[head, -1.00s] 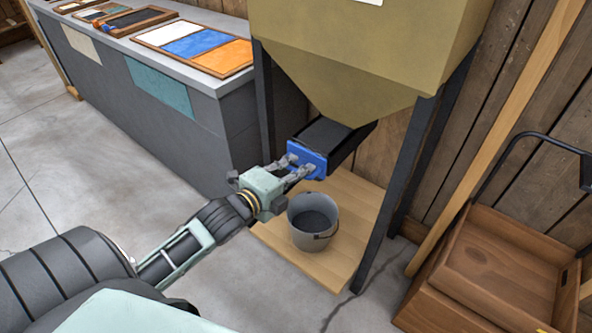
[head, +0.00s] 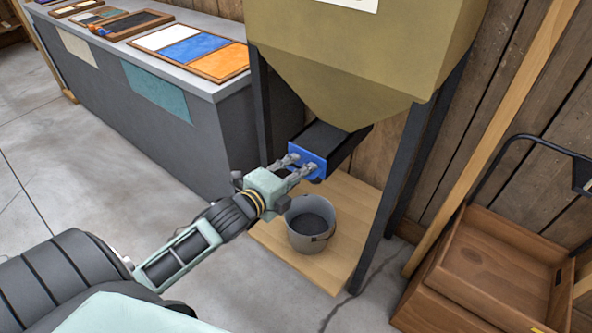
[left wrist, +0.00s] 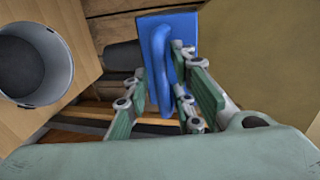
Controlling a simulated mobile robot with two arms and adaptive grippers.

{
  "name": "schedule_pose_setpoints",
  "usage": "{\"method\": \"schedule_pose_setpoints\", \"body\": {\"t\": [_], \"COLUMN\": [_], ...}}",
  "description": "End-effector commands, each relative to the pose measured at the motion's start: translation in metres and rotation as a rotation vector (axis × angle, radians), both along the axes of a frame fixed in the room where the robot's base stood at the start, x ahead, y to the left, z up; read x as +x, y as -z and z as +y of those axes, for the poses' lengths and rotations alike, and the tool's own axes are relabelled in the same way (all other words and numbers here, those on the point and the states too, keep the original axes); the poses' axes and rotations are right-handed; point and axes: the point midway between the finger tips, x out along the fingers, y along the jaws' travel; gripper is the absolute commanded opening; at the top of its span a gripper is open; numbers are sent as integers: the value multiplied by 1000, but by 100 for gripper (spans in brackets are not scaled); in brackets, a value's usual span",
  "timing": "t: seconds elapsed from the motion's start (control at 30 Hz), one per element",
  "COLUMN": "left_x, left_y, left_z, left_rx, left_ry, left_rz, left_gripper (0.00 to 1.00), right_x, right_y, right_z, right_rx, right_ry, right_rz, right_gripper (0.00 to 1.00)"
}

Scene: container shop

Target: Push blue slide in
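The blue slide front (head: 307,161) is a flat blue plate at the outer end of a dark chute (head: 325,137) under the olive hopper (head: 350,60). The dark chute still shows between plate and hopper. In the left wrist view the blue plate (left wrist: 185,28) carries a raised blue handle (left wrist: 161,65). My left gripper (head: 301,167) is at the plate, its fingers apart on either side of the handle; it also shows in the left wrist view (left wrist: 163,85). Exact contact is hard to tell. My right gripper is not in view.
A grey bucket (head: 311,222) with dark contents stands on a wooden board (head: 345,265) below the chute. Dark hopper legs (head: 415,160) stand either side. A grey counter (head: 200,140) with colour trays (head: 190,47) is at left, a wooden cart (head: 490,270) at right.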

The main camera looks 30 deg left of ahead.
Motion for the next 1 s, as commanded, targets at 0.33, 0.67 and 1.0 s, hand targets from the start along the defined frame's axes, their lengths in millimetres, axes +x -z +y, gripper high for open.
{"method": "schedule_pose_setpoints", "body": {"t": [0.33,0.67,1.0], "left_x": [-1,-42,-97], "left_y": [-2,-9,-22], "left_z": [-1,1,4], "left_rx": [-2,-2,-2], "left_ry": [2,4,5], "left_rz": [-4,0,-1], "left_gripper": [29,29,29], "right_x": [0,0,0], "right_y": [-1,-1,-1], "right_z": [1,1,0], "right_rx": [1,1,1], "right_ry": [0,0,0], "right_rz": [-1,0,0], "right_gripper": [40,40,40]}}
